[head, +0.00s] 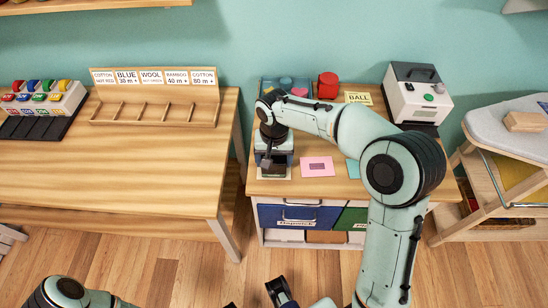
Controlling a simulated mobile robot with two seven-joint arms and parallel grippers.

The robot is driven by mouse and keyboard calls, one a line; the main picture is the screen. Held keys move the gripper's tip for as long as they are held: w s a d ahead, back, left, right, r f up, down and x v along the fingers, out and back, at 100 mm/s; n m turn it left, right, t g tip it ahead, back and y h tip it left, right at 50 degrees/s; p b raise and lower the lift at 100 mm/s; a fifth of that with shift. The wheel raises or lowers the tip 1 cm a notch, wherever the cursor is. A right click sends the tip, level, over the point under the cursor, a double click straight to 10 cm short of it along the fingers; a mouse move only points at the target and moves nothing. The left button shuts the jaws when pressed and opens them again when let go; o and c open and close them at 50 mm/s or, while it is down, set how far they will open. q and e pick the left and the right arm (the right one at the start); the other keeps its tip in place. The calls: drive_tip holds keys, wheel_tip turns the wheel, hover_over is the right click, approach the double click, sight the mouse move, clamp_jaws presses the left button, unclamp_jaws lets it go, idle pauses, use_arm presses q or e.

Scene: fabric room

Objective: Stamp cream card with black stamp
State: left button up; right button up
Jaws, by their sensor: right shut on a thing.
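My right gripper (272,160) reaches down from above at the left end of the small wooden table. It is shut on a dark thing, apparently the black stamp, which the gripper mostly hides. A pale card, apparently the cream card (284,174), lies directly under the gripper near the table's front edge, largely covered. I cannot tell whether the stamp touches the card. My left arm shows only in part at the bottom edge, and the state of its gripper is unclear.
A pink card (317,167) and a teal card (353,169) lie to the right. A larger table (120,165) with a sorting rack (155,108) is left, across a gap.

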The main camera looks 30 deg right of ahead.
use_arm(q)
drive_tip(key=shift+w+r+p, duration=0.2)
drive_tip(key=shift+r+p, duration=0.4)
drive_tip(key=shift+w+r+p, duration=0.15)
drive_tip(key=shift+r+p, duration=0.45)
idle(3.6)
use_arm(e)
drive_tip(key=shift+r+p, duration=2.15)
drive_tip(key=shift+r, duration=0.95)
use_arm(q)
drive_tip(key=r, duration=0.1)
drive_tip(key=w+r, duration=0.1)
drive_tip(key=r, duration=0.2)
drive_tip(key=shift+w+r, duration=0.2)
drive_tip(key=shift+w, duration=0.15)
use_arm(e)
drive_tip(key=shift+f, duration=0.1)
use_arm(q)
drive_tip(key=shift+s, duration=0.15)
use_arm(e)
drive_tip(key=shift+s, duration=0.1)
